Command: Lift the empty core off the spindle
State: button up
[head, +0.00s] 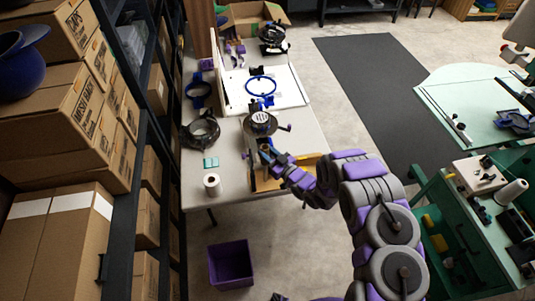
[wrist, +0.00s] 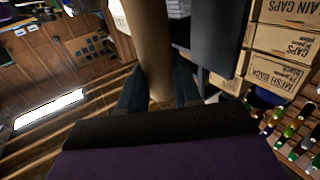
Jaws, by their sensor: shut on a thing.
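In the wrist view a plain tan cardboard core (wrist: 150,40) stands between the two dark fingers of my gripper (wrist: 158,90), which is shut on it. The core shows no thread on its visible side. Its upper part runs out of the top of the wrist view. In the head view my gripper (head: 266,157) is over the near end of the white table, beside a wooden stand. The core is small and mostly hidden there by my gripper. I cannot make out the spindle, or tell whether the core is still around it.
A white roll (head: 211,185) and small teal pieces (head: 210,162) lie on the table (head: 226,160), left of my gripper. A round dark-and-silver device (head: 260,123) is just behind it. A purple bin (head: 230,264) stands on the floor. Shelves with boxes (head: 75,110) line the left.

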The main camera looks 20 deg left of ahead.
jog(key=shift+r+p, duration=1)
jog(key=shift+r, duration=1)
